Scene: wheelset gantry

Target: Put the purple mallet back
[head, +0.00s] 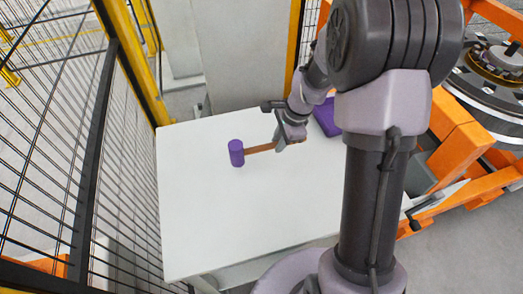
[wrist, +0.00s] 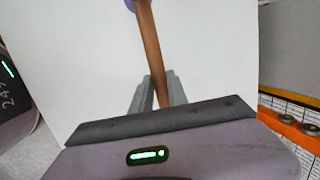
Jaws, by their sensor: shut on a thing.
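The purple mallet (head: 237,153) has a purple head and a brown wooden handle. In the head view its head points left, over the white table (head: 205,225). My gripper (head: 291,143) is shut on the handle, near the end away from the head. In the wrist view the handle (wrist: 149,45) runs up from between the two grey fingers of my gripper (wrist: 159,92); only a bit of the purple head (wrist: 130,5) shows at the top edge. I cannot tell whether the mallet touches the table. A purple object (head: 326,117) lies on the table behind my arm, partly hidden.
A black wire fence (head: 60,140) with a yellow post stands along the table's left side. A pale column (head: 238,50) stands behind the table. Orange framework with a large wheel (head: 490,65) is at the right. The table's front and left are clear.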

